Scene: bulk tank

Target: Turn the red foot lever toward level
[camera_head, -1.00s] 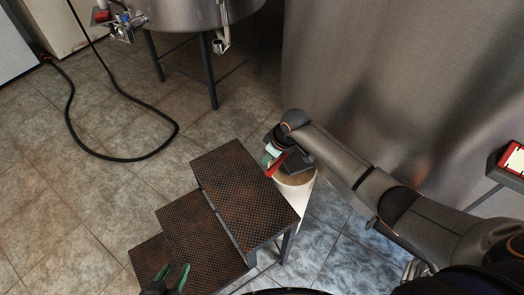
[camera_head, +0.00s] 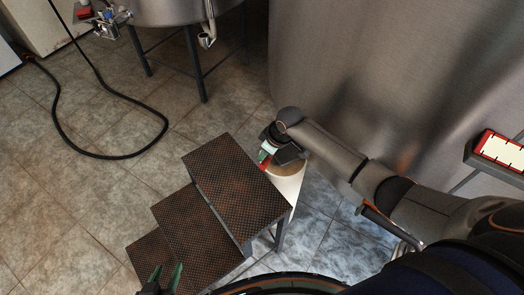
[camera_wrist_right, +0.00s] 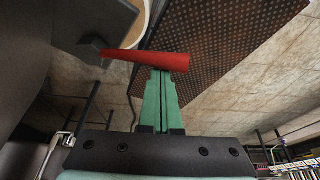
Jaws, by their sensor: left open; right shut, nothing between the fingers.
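The red foot lever (camera_wrist_right: 150,59) spans the middle of the right wrist view, running from a dark hub (camera_wrist_right: 90,47) on the left to a wider free end on the right. It tilts slightly, with the free end lower in the picture. My right gripper (camera_wrist_right: 161,72) is shut and empty; its green fingertips meet the lever's edge near the free end. Whether they touch cannot be told. In the head view a small red bit of the lever (camera_head: 262,157) shows beside the right wrist. My left gripper (camera_head: 166,271) is open and empty at the bottom edge.
A dark three-step stool (camera_head: 238,180) stands directly left of the right gripper. A white cylinder (camera_head: 290,181) stands under the right wrist. A large steel tank (camera_head: 390,70) fills the back right. A black hose (camera_head: 110,158) lies on open tiled floor at left.

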